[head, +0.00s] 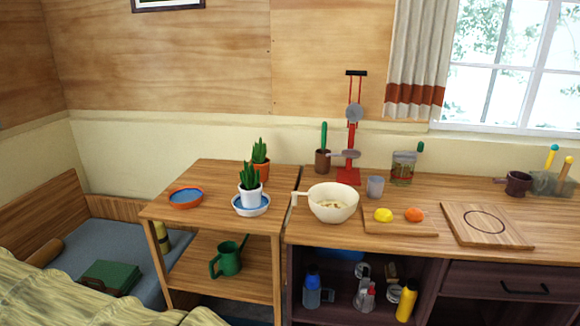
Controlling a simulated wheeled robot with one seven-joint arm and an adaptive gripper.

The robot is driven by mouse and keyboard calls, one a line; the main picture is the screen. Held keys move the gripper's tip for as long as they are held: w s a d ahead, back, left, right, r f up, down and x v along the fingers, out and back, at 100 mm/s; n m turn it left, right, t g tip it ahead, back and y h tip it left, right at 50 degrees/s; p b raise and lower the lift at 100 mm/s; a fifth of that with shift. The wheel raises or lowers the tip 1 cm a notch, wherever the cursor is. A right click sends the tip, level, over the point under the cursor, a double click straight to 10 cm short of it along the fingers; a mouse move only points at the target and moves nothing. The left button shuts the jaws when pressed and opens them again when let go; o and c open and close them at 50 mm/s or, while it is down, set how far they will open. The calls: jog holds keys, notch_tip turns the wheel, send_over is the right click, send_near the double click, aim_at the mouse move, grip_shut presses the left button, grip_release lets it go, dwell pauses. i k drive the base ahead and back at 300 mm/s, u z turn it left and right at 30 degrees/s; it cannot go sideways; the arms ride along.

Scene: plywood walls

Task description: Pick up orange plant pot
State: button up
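The orange plant pot (263,171) holds a green cactus (260,150) and stands upright near the back right of the small wooden side table (215,177). A white plant pot (250,198) with a green succulent stands in front of it on a white saucer with a blue inside (239,210). The white pot's plant hides part of the orange pot. An orange dish with a blue inside (186,206) lies on the table's left side. My gripper is not in view.
A green watering can (227,260) stands on the table's lower shelf. To the right, the counter holds a cream bowl (333,212), a red-framed device (353,140), a grey cup (375,188) and boards. The bed is at left. The side table's back middle is clear.

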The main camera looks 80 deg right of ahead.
aim_at(259, 154)
jog(key=k, duration=0.85)
jog(key=z, duration=1.35)
